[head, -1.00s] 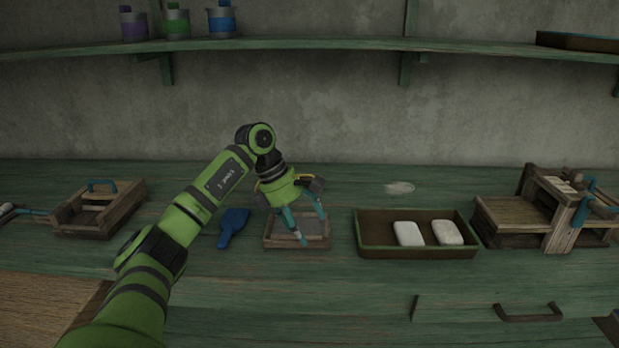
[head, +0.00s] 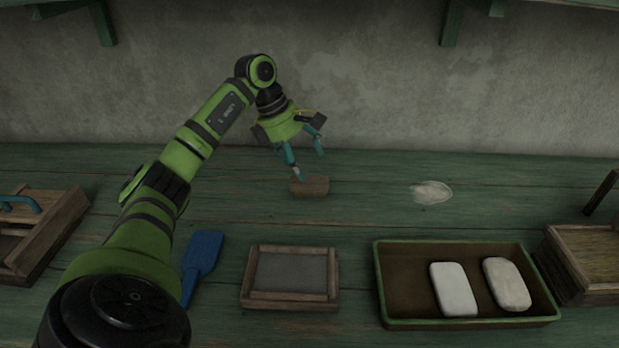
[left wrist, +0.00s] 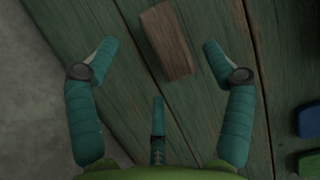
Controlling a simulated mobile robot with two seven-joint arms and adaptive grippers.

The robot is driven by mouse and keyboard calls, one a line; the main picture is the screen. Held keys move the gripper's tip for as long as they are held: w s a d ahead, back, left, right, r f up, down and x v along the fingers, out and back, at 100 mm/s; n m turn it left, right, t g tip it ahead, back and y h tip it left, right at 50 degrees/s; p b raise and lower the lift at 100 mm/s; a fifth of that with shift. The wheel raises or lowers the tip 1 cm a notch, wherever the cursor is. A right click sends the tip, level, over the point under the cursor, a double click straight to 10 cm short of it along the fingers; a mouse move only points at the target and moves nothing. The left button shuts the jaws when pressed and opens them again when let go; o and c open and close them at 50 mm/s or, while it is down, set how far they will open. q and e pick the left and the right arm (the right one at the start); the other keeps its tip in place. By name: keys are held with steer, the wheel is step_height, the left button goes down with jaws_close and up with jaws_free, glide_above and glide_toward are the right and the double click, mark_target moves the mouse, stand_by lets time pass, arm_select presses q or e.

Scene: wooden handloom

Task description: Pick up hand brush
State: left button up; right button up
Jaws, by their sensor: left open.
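A small brown wooden block (head: 310,187), which looks like the hand brush, lies on the green bench behind the framed mesh; no bristles can be made out. My left gripper (head: 308,163) is open and empty, pointing down just above and behind it. In the left wrist view the block (left wrist: 166,42) lies between the spread fingertips of my left gripper (left wrist: 160,47), tilted, with a gap on both sides. I cannot tell how high the fingers are above it. My right gripper is in no view.
A blue scoop (head: 203,252) and a wood-framed mesh (head: 291,252) lie in front. A green-rimmed tray (head: 385,290) with two white bars stands at right. A wooden box (head: 50,240) is at left. The concrete wall (head: 380,90) is close behind; bench between block and pale patch (head: 431,192) is clear.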

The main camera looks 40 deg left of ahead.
mark_target(309, 178)
arm_select(q)
steer(key=x, duration=0.4)
steer(key=shift+s+d+f, duration=0.1)
steer(key=shift+d+f, duration=0.05)
steer(key=shift+f, duration=0.6)
steer(key=shift+f, duration=0.2)
steer(key=c, duration=1.3)
